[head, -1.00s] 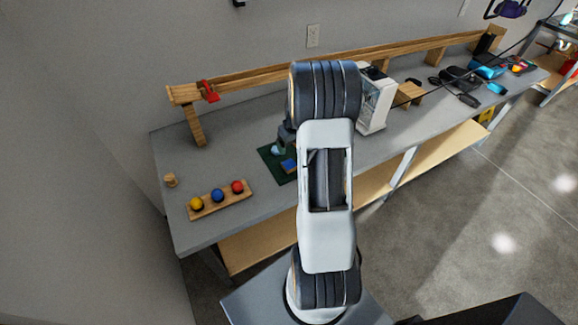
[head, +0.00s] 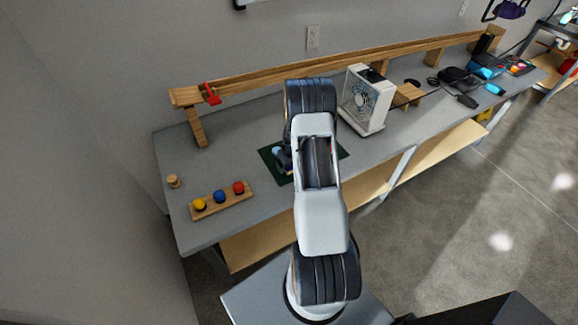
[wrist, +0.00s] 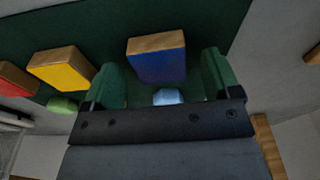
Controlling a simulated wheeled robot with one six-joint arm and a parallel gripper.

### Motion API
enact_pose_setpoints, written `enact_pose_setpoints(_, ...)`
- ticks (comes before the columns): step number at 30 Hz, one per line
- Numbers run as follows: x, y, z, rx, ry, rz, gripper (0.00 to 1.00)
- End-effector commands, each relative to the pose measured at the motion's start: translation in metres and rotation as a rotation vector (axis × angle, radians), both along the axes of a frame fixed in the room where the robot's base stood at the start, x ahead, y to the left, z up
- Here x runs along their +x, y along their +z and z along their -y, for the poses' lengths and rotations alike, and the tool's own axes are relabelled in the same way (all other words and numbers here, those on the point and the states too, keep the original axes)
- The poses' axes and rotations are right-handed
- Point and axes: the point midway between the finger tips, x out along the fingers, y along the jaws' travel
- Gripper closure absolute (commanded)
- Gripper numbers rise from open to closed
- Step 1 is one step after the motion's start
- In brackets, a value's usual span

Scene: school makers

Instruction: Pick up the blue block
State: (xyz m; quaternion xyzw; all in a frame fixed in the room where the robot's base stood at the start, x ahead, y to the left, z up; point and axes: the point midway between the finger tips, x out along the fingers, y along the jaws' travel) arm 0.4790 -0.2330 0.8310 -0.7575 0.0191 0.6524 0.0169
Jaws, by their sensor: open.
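The blue block (wrist: 156,66) has a blue face and a bare wood side. In the wrist view it stands on the dark green mat (wrist: 215,22), between the tips of my gripper's green fingers. My gripper (wrist: 158,72) is open, with a gap visible on both sides of the block. A light blue rounded thing (wrist: 168,97) shows nearer the palm, between the fingers. In the head view my arm covers the block and most of the mat (head: 268,153).
A yellow block (wrist: 58,72) and a red block (wrist: 15,82) lie left of the fingers, with a small green thing (wrist: 63,104) close by. On the grey bench, a ball tray (head: 222,205) stands left and a white fan box (head: 366,98) right, before a wooden rail (head: 260,76).

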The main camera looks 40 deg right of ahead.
Motion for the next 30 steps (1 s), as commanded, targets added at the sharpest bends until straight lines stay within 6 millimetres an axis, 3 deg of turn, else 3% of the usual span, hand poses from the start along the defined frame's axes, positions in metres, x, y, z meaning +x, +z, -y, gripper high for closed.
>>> enact_pose_setpoints(11,0.0016,-0.0092,0.0002,-0.001,0.0,0.002,0.17)
enact_pose_setpoints(28,0.0014,-0.0089,0.0002,-0.001,0.0,0.001,0.7)
enact_pose_setpoints(30,0.0014,-0.0089,0.0002,-0.001,0.0,0.001,0.7)
